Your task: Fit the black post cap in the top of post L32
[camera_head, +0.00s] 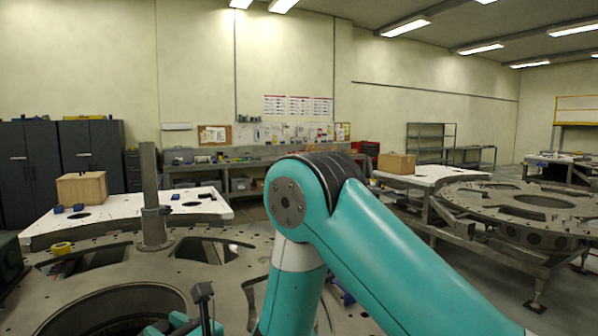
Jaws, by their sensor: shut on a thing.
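A tall grey post (150,185) stands upright on the near turret plate (110,252), left of my arm. A wider collar is around its lower part. No label can be read on it, so I cannot tell whether it is L32. The cap's seat at its top is too small to make out. The black post cap cannot be made out in this view. My teal arm bends in the middle of the picture. Its wrist and a dark bracket show at the bottom edge, left of the forearm, below and right of the post. My gripper's fingertips are out of the picture.
Another round plate (520,205) stands at right. A workbench (235,163) lines the back wall.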

